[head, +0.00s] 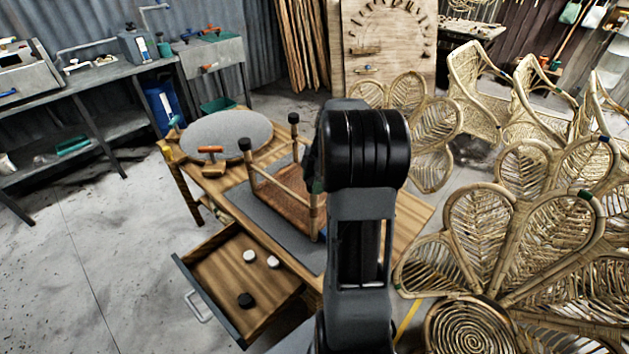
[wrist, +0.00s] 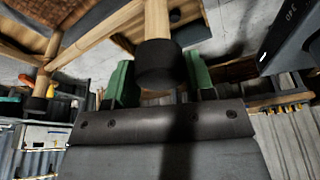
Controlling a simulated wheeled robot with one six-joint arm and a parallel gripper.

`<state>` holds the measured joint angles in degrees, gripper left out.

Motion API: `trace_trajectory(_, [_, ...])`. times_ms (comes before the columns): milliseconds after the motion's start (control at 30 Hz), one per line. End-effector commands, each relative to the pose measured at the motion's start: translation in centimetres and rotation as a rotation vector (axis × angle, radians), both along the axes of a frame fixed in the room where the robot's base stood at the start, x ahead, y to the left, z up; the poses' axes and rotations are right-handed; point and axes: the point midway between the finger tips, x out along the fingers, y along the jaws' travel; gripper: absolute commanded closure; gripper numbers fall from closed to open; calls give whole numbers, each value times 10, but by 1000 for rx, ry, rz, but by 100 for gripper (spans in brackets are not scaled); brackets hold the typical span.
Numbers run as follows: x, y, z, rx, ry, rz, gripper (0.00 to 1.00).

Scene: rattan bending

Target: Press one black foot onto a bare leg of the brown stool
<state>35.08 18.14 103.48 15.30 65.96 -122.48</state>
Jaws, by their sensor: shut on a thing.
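The brown stool (head: 283,204) lies upside down on the workbench, legs up. Two of its legs carry black feet, one at the left (head: 246,146) and one at the back (head: 293,118). My gripper (wrist: 159,88) has green fingers shut on a black foot (wrist: 157,64) in the wrist view. That foot meets the end of a stool leg (wrist: 157,20), in line with it; how deep it sits I cannot tell. Another footed leg (wrist: 40,90) shows at the left there. In the head view my arm hides the gripped foot and the stool's right side.
An orange-handled tool (head: 211,152) and a round grey disc (head: 227,134) are on the bench's left. Rattan chairs (head: 520,230) crowd the right.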

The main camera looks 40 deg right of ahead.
Motion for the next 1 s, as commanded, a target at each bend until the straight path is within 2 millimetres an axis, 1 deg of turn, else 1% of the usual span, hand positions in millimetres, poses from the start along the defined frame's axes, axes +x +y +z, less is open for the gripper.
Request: trace_trajectory(1000, [0,0,-14,0,0,0,73])
